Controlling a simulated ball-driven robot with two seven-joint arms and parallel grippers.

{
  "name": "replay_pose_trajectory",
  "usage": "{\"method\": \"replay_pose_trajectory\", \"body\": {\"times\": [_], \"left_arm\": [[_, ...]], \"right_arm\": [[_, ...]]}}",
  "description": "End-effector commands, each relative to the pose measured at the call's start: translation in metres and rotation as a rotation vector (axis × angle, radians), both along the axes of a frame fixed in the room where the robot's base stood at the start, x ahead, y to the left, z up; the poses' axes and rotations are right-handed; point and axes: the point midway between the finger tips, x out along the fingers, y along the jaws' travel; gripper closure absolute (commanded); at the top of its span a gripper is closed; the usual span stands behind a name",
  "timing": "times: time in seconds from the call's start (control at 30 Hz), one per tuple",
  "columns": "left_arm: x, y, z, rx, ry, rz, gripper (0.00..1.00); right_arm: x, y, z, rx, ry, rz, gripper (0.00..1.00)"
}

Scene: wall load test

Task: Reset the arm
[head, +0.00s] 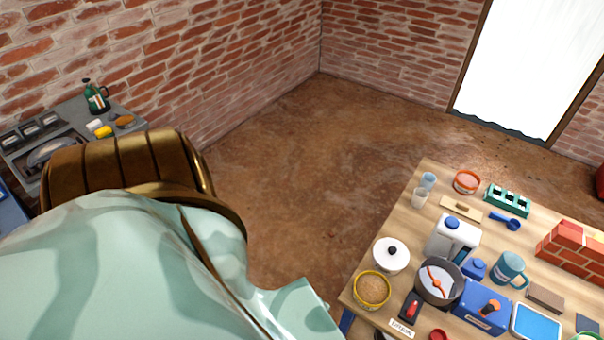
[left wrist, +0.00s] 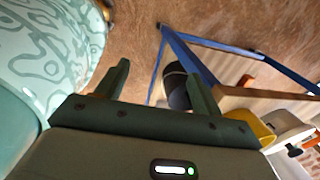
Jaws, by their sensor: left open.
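My left gripper (left wrist: 160,70) shows in the left wrist view, with its two dark green fingers apart. No held object is clear between them. A dark rounded thing (left wrist: 177,86) shows beside the right finger; I cannot tell what it is or how far off it lies. In the head view my pale green and bronze arm (head: 130,250) fills the lower left. Neither gripper can be made out there, and my right gripper is in neither view.
A wooden table (head: 408,228) at the right is crowded with a white pot (head: 391,255), a grey pan (head: 439,284), a blue mug (head: 509,268) and bricks (head: 572,248). A grey side counter (head: 68,113) stands at the left wall. Brown floor (head: 300,170) between is clear.

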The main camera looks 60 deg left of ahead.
Motion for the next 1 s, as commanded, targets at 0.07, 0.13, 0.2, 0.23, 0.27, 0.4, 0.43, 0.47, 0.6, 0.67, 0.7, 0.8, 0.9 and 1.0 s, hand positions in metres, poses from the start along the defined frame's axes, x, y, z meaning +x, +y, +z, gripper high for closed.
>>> {"method": "replay_pose_trajectory", "body": {"times": [0.07, 0.13, 0.2, 0.23, 0.27, 0.4, 0.43, 0.47, 0.6, 0.67, 0.7, 0.8, 0.9, 1.0], "left_arm": [[-0.006, 0.0, -0.004, -0.008, 0.003, 0.027, 0.33], [-0.01, 0.0, -0.006, -0.011, 0.003, 0.044, 0.33], [-0.012, 0.0, -0.007, -0.015, 0.002, 0.055, 0.33], [-0.013, 0.0, -0.007, -0.015, 0.002, 0.057, 0.33], [-0.013, 0.0, -0.007, -0.016, 0.002, 0.059, 0.33], [-0.013, 0.0, -0.007, -0.016, 0.003, 0.06, 0.33], [-0.013, 0.0, -0.007, -0.016, 0.003, 0.06, 0.33], [-0.013, 0.0, -0.007, -0.015, 0.003, 0.06, 0.33], [-0.013, 0.0, -0.007, -0.015, 0.003, 0.06, 0.33], [-0.013, 0.0, -0.007, -0.015, 0.003, 0.059, 0.33], [-0.013, 0.0, -0.007, -0.015, 0.003, 0.059, 0.33], [-0.013, 0.0, -0.007, -0.015, 0.003, 0.059, 0.33], [-0.01, -0.001, -0.007, -0.032, -0.014, 0.1, 0.33], [-0.02, 0.005, -0.019, -0.097, -0.072, 0.311, 0.33]], "right_arm": [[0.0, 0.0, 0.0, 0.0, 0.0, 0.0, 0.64], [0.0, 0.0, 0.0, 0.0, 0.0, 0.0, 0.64], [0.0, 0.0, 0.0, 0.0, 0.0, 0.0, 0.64], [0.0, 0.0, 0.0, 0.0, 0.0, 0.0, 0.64], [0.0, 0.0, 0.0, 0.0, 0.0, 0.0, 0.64], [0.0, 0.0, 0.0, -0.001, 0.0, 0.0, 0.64], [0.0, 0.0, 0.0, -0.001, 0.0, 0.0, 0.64], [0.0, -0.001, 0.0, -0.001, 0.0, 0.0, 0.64], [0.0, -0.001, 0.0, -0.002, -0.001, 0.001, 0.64], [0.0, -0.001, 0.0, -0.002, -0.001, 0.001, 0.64], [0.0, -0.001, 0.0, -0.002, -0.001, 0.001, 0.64], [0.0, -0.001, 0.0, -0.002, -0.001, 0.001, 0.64], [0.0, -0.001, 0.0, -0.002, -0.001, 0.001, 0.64], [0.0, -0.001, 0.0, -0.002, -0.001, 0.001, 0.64]]}}
